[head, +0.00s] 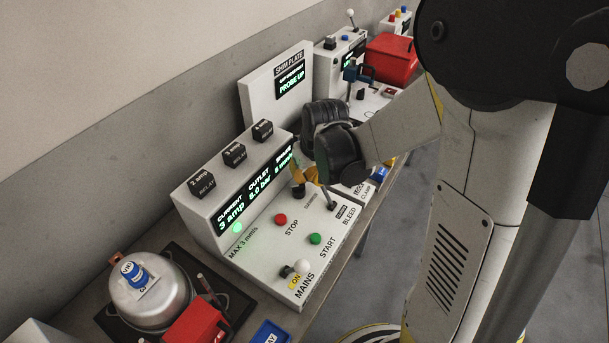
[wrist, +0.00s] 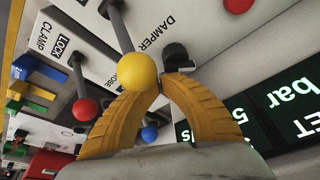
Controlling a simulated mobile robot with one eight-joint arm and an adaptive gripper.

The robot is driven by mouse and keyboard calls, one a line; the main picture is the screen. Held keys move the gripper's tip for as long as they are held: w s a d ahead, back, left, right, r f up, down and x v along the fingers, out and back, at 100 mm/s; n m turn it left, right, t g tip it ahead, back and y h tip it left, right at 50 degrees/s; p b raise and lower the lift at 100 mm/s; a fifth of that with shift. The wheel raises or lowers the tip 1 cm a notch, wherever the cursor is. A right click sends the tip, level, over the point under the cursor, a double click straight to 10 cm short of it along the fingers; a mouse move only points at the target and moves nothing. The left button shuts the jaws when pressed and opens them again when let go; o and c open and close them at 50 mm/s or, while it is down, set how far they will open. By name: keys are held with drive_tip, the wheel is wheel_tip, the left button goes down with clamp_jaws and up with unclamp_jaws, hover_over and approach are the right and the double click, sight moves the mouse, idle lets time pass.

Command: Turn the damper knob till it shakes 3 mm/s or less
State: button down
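The black damper knob (head: 298,192) stands on the white sloping panel (head: 262,262), behind the red STOP button. In the wrist view the knob (wrist: 176,54) shows just beyond my fingertips, beside the DAMPER label. My gripper (head: 305,181) has yellow fingers, which reach down near the knob. In the wrist view the fingertips (wrist: 161,82) come together close to the knob, with no clear grip on it. The display (head: 255,190) reads 3 amp and 5.0 bar; the third reading is partly hidden and unclear. A green lamp (head: 237,228) glows above the MAX 3 mm/s label.
A bleed lever (head: 330,203) stands close to my gripper; a yellow ball (wrist: 137,70) is beside my fingers in the wrist view. STOP (head: 281,219), START (head: 315,238) and the MAINS switch (head: 295,269) are nearby. A compressor tank (head: 155,295) stands at front left.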

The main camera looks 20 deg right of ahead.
drive_tip(key=shift+s+d, duration=0.2)
drive_tip(key=shift+s, duration=0.15)
drive_tip(key=shift+s+d, duration=0.1)
drive_tip(key=shift+s, duration=0.5)
idle(0.3)
idle(0.4)
